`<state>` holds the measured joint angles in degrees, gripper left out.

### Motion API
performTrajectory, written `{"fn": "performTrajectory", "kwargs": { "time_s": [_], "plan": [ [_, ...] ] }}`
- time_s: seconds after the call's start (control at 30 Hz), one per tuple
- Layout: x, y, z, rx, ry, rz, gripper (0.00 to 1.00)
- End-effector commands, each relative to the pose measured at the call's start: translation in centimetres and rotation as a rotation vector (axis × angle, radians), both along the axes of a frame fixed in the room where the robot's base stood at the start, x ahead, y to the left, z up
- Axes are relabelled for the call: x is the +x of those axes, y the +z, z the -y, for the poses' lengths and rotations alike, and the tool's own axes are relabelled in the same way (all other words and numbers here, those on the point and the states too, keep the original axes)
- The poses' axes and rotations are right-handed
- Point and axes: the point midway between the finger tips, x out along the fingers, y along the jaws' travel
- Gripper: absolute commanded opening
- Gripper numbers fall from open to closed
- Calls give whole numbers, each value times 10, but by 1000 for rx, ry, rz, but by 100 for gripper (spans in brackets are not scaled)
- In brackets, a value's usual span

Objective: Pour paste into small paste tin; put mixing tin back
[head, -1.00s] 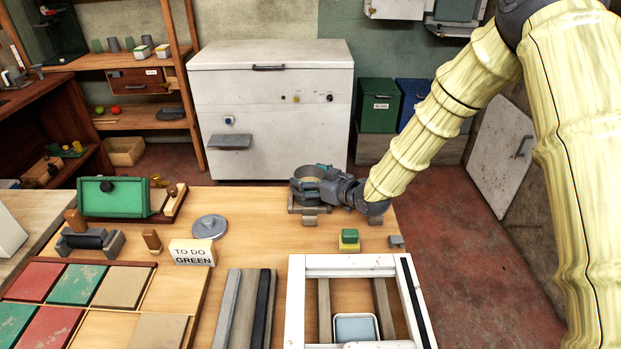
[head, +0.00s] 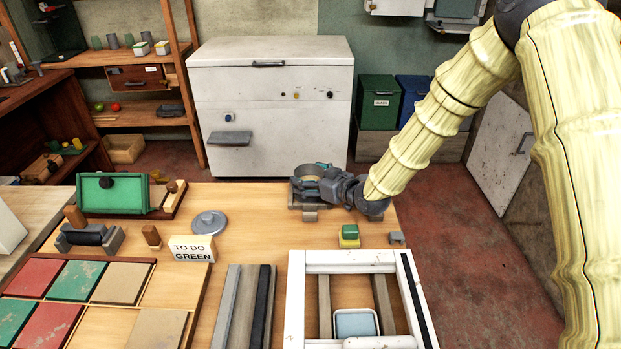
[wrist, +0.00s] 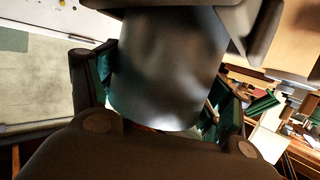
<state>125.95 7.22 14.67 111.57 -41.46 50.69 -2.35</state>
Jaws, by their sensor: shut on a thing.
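My gripper (head: 318,184) is at the far right part of the wooden table, shut on a grey metal tin (head: 306,172). In the wrist view the tin (wrist: 170,70) fills the middle, a smooth grey cylinder between my fingers. The head view shows its round rim, with some tan inside. It looks close to upright, over or in a small dark stand (head: 309,215) that my gripper partly covers. I cannot tell whether it touches the stand. I cannot make out a separate small paste tin. A round grey lid with a knob (head: 208,223) lies to the left.
A green-and-yellow block (head: 349,236) and a small grey block (head: 396,238) sit nearer than my gripper. A white frame (head: 297,300) with a pale blue tray (head: 356,324) fills the front right. A "TO DO GREEN" sign (head: 192,249) stands left. Bare table lies between lid and gripper.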

Motion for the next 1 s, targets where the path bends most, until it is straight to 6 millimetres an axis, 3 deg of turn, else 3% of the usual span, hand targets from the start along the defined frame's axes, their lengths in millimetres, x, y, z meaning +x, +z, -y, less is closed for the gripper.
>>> {"fn": "performTrajectory", "kwargs": {
  "time_s": [0.2, 0.23, 0.33, 0.77, 1.0],
  "plan": [
    [0, -3, 0, 1, 0, 1, 21],
    [0, -3, 0, 1, 0, 1, 80],
    [0, -3, 0, 1, 0, 1, 98],
    [-1, -3, 1, -1, 0, -1, 100],
    [-19, 5, 18, 0, -2, -2, 100]
  ]
}}
